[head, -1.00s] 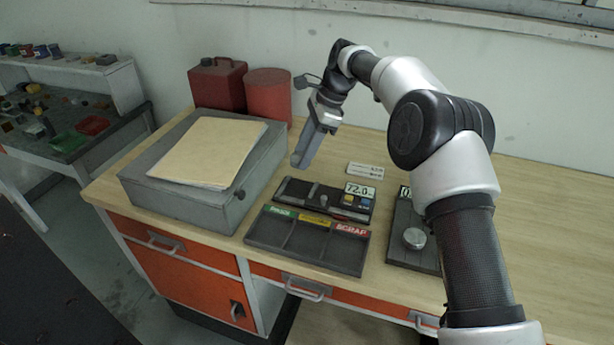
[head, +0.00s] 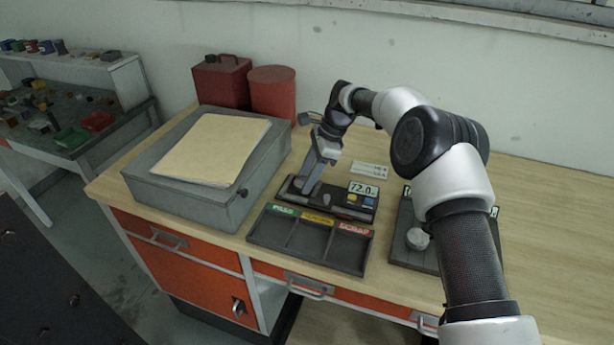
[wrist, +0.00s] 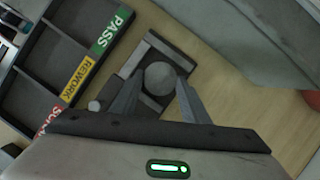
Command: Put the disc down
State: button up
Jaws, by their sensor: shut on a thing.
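My gripper (head: 304,185) is low over the left end of the dark gauge (head: 345,214), which has a display reading 72.0. In the wrist view my gripper (wrist: 159,80) is shut on a round grey disc (wrist: 159,77), held between the fingertips. The disc is over a dark rectangular part of the gauge (wrist: 152,45). I cannot tell whether it touches the gauge. In the head view the disc (head: 301,184) is small and partly hidden by the fingers.
A sorting tray (head: 262,236) labelled PASS, REWORK and SCRAP lies in front of the gauge, its compartments empty. A grey box (head: 228,207) with a folder (head: 210,150) stands left. A second device (head: 405,255) with a round metal piece (head: 417,239) is right. Red containers (head: 272,92) stand behind.

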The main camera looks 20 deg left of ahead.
jog(key=o, duration=1.2)
jog(key=shift+f, duration=0.1)
jog(key=d+r+n+t, duration=0.1)
jog(key=d+r, duration=0.3)
jog(key=r, duration=0.4)
jog(key=s+d+r+n+t+h, duration=0.1)
jog(key=d+r, duration=0.3)
jog(key=r, duration=0.3)
jog(key=d+r+n, duration=0.2)
jog(key=d+r, duration=0.3)
jog(key=r, duration=0.3)
jog(key=s+d+r+n+t+h, duration=0.1)
jog(key=s+d+r+n+t, duration=0.2)
jog(key=s+d+r, duration=0.55)
jog(key=s+d+f+n+t, duration=0.1)
jog(key=s+d+f, duration=0.1)
jog(key=s+d, duration=0.3)
jog(key=s+d+f+n+t+h, duration=0.1)
jog(key=s+d+f+n, duration=0.1)
jog(key=s+d, duration=0.4)
jog(key=s+d+f+n+h, duration=0.1)
jog(key=s+d+f+n, duration=0.1)
jog(key=s+d, duration=0.4)
jog(key=shift+s+f+t, duration=0.2)
jog(key=shift+s, duration=0.85)
jog(key=shift+s+f+t, duration=0.15)
jog(key=shift+s+t, duration=0.05)
jog(key=shift+s, duration=0.85)
